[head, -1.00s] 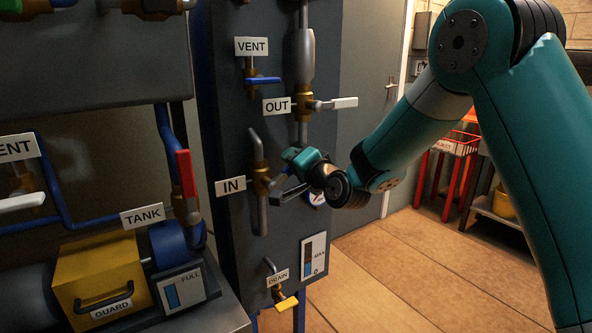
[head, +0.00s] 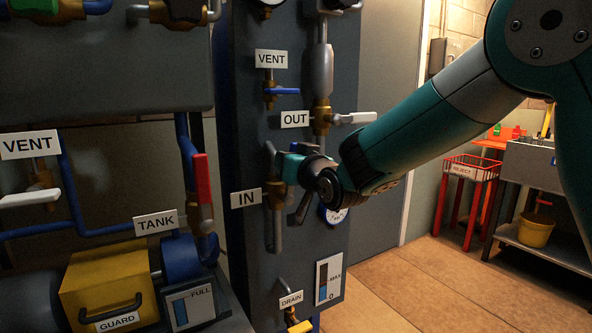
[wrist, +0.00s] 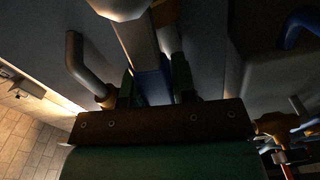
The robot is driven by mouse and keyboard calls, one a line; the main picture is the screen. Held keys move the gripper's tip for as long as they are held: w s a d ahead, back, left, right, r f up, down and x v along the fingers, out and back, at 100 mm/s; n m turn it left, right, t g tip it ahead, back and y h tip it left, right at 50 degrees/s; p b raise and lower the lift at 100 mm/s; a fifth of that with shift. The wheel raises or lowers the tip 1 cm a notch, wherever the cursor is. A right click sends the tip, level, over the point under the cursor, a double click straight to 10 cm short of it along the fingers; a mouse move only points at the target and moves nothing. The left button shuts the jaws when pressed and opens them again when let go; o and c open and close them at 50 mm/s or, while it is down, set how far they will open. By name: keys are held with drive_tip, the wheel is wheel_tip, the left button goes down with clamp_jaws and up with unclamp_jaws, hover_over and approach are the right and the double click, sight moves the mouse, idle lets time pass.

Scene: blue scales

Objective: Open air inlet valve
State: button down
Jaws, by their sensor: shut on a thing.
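The air inlet valve (head: 275,194) is a brass body on a grey pipe, right of the IN label (head: 246,197) on the dark panel. My gripper (head: 291,169) is at this valve, just above and right of its body. In the wrist view, my gripper (wrist: 153,88) is shut on the valve's handle (wrist: 153,84), whose blue part shows between the two dark green fingers. In the head view my gripper and wrist mostly hide the handle. A short grey bar shows below my wrist; I cannot tell whether it is the handle or a finger.
The OUT valve (head: 322,116) with a white lever is above my wrist. The VENT valve (head: 269,93) with a blue lever is higher up. A gauge (head: 334,214) is partly hidden behind my wrist. The DRAIN valve (head: 291,316) is below. Open floor (head: 400,285) lies to the right.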

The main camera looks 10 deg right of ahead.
drive_tip(key=shift+s+a+n+b, duration=0.2)
drive_tip(key=shift+a+n+b, duration=0.35)
drive_tip(key=shift+n, duration=0.35)
drive_tip(key=shift+a, duration=0.1)
drive_tip(key=c, duration=0.9)
unclamp_jaws()
drive_tip(key=v, duration=1.7)
drive_tip(key=shift+s, duration=0.2)
